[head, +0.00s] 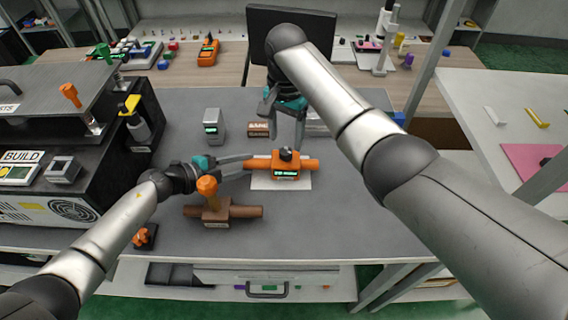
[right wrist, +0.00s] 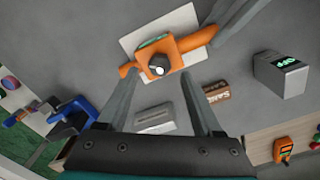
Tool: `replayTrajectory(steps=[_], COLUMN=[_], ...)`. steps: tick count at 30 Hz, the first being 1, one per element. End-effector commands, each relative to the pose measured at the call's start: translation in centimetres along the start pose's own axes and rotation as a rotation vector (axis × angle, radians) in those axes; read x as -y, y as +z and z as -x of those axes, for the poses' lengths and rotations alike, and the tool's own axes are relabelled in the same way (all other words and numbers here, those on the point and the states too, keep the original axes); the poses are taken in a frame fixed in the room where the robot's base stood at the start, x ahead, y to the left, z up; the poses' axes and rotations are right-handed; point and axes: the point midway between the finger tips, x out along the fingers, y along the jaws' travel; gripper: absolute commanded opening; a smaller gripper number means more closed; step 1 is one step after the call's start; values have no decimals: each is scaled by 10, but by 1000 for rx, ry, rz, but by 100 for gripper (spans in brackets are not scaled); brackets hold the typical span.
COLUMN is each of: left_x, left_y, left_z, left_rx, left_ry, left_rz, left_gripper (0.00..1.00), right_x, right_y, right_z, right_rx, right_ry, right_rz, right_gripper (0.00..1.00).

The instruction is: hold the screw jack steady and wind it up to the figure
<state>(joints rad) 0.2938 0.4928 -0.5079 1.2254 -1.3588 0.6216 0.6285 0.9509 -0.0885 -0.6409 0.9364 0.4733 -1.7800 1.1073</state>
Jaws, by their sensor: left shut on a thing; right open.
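The screw jack is an orange body (head: 286,168) with a bar out to each side, a lit green display on its front and a dark round knob on top. It lies on a white sheet (head: 262,183). In the right wrist view the jack (right wrist: 178,45) and its knob (right wrist: 159,65) are in plain sight. My left gripper (head: 247,164) is shut on the jack's left bar; its fingers also show at the right wrist view's top (right wrist: 228,20). My right gripper (head: 284,132) is open and empty, its fingers (right wrist: 158,80) apart around the knob's line, not touching it.
A brown fixture with an orange knob (head: 216,208) stands in front, near my left arm. A grey box with a green display (head: 213,124) and a brown labelled block (head: 258,129) stand behind. A black machine (head: 80,180) fills the left. The bench's front right is clear.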

Motion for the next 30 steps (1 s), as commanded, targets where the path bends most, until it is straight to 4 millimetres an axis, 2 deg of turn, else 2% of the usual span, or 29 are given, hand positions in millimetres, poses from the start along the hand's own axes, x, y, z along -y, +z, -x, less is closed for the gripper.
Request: replayTrajectory(steps=[12, 21, 30], left_x=[-2, -2, -3], left_y=[0, 0, 0], left_z=[0, 0, 0], left_rx=[0, 0, 0], left_ry=[4, 5, 5], left_rz=[-2, -2, -3], left_gripper=[0, 0, 0], right_x=[0, 0, 0], right_y=[-1, -1, 0], right_z=[89, 110, 112], right_rx=[-5, -4, 0], right_ry=[-1, 0, 1], right_rz=[1, 1, -1], right_gripper=[68, 68, 68])
